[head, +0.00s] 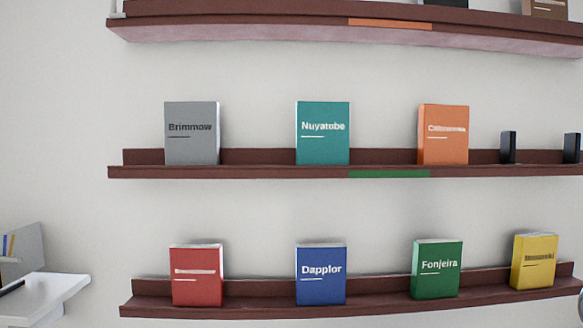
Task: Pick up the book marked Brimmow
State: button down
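The grey book marked Brimmow (192,143) stands upright at the left end of the middle wall shelf (265,172) in the head view. Its front cover faces me, with dark lettering and a short line under it. Nothing covers it, and there is a wide gap between it and the teal book to its right. My gripper is not in view.
On the same shelf stand the teal Nuyatobe book (323,145), an orange book (443,146) and small black objects (508,147). The lower shelf holds red, blue Dapplor (320,282), green Fonjeira and yellow books. The upper shelf (250,32) overhangs. A white surface (50,290) juts in at lower left.

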aim_at(191, 129)
jog(key=u, duration=1.3)
jog(key=i, duration=1.4)
jog(key=z, duration=0.55)
